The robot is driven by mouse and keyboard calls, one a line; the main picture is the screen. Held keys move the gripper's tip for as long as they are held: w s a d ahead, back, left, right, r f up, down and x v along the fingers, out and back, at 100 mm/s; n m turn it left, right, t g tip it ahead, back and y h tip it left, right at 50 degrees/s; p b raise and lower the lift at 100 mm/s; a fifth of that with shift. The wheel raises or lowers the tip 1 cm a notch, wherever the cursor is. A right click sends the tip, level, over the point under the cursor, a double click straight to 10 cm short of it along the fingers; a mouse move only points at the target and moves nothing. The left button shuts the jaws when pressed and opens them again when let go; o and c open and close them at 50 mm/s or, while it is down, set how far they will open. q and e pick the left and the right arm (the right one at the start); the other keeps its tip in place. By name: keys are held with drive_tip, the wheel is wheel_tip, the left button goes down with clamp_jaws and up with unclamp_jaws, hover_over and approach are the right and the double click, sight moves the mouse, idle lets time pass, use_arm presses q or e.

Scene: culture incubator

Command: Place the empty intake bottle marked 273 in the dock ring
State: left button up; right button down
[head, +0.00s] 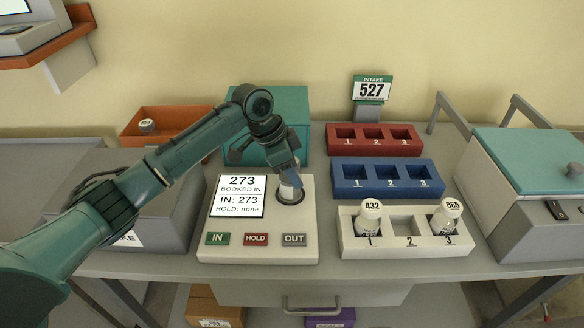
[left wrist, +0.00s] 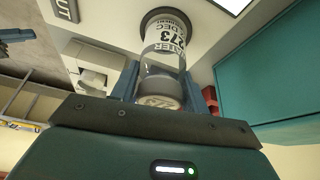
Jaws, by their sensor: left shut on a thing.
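The bottle marked 273 (left wrist: 165,62) is clear with a white label and a white cap bearing the number. It stands in the dark dock ring (head: 291,200) on the white dock panel (head: 250,243); the ring also shows around its base in the left wrist view (left wrist: 148,14). My left gripper (head: 290,178) is shut on the bottle, with one blue finger on each side of it. In the head view the fingers hide much of the bottle. A small blue-grey part at the left edge of the left wrist view may be my right gripper (left wrist: 16,35); its jaws are unclear.
The dock screen (head: 238,196) reads "273 BOOKED IN, IN: 273, HOLD: none". A white rack (head: 405,250) holds bottles 432 (head: 369,213) and 865 (head: 447,213), its middle slot empty. Blue (head: 387,193) and red (head: 360,151) racks stand empty behind.

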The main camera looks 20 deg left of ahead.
use_arm(q)
drive_tip(key=o, duration=1)
drive_tip(key=shift+c, duration=0.2)
drive_tip(key=v, duration=1.2)
drive_tip(key=shift+r, duration=0.15)
drive_tip(key=shift+s, duration=0.1)
